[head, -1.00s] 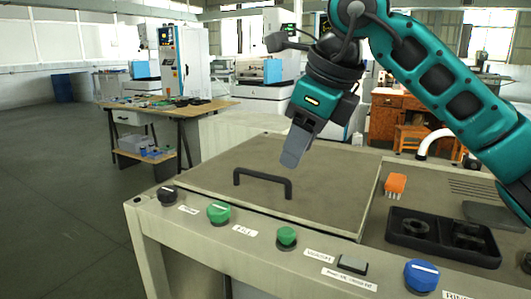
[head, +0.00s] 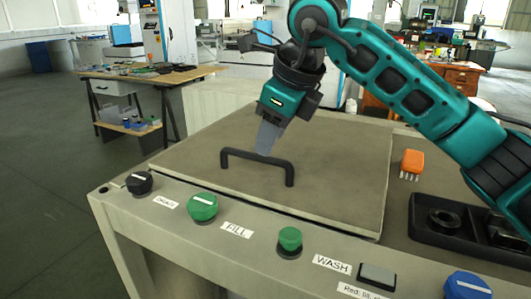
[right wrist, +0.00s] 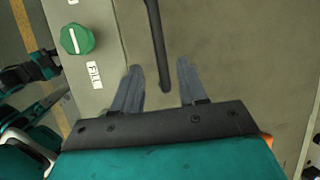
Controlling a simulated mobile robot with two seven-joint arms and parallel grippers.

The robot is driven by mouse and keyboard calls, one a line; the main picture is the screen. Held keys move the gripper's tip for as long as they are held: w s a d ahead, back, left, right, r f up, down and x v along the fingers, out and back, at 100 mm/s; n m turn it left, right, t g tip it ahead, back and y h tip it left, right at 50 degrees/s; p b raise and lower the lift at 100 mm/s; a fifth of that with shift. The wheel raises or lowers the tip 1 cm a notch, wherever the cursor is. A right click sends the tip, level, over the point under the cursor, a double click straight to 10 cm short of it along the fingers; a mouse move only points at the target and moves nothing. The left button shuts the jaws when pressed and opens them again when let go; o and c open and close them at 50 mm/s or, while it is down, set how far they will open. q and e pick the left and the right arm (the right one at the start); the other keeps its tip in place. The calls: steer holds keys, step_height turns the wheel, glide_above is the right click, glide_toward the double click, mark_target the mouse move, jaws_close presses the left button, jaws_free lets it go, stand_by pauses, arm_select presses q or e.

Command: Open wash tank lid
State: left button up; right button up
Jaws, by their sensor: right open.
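The wash tank lid (head: 330,170) is a flat grey-beige panel lying closed on the machine top; it also fills much of the right wrist view (right wrist: 230,60). Its black bar handle (head: 258,158) stands up near the front edge. My right gripper (head: 266,150) is just behind and above the handle in the head view, pointing down. In the right wrist view the handle (right wrist: 157,50) runs in from the top and ends between the two open fingers (right wrist: 160,80), apart from both. My left gripper is not in the head view.
The front panel has a dark knob (head: 139,183), green knobs (head: 203,207) (head: 290,239), a grey switch (head: 377,274) and a blue knob (head: 468,286). An orange brush (head: 412,163) and black tray (head: 425,239) lie right of the lid.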

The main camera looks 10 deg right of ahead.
steer(key=shift+x, duration=2.15)
jaws_close()
